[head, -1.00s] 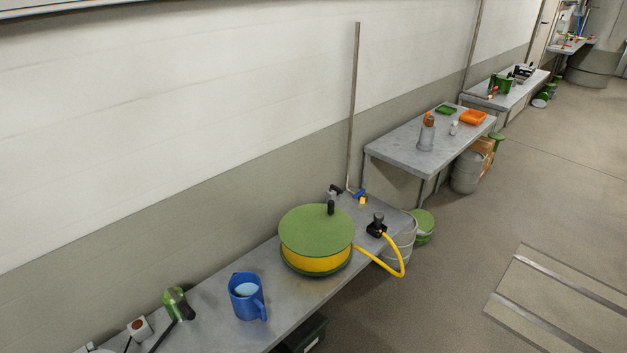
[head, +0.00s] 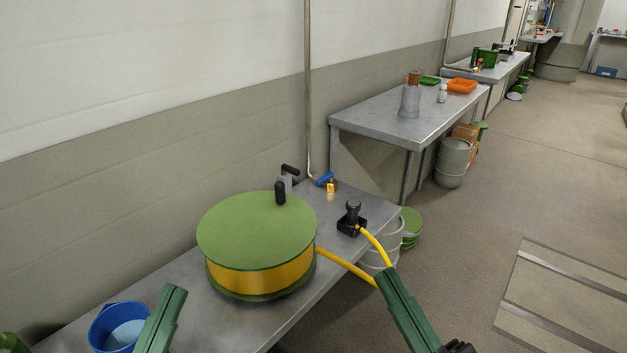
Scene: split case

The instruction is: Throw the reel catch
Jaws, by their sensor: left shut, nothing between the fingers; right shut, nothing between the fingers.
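The hose reel (head: 257,228), a green drum wound with yellow hose, stands on the grey metal bench (head: 190,304). A black upright knob (head: 280,191) is on its top near the far edge. A grey piece with a black lever (head: 290,171) stands just behind the reel; I cannot tell if this is the catch. The yellow hose (head: 347,265) runs to a black nozzle holder (head: 352,218) on the bench. My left gripper (head: 174,293) is shut and empty, in front of the reel. My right gripper (head: 386,275) is shut and empty, near the hose beyond the bench's front edge.
A blue jug (head: 113,325) stands close to my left gripper. A blue-handled brass valve (head: 328,184) sits at the base of the wall pipe (head: 308,90). A second bench (head: 375,113) and a grey keg (head: 453,161) are beyond.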

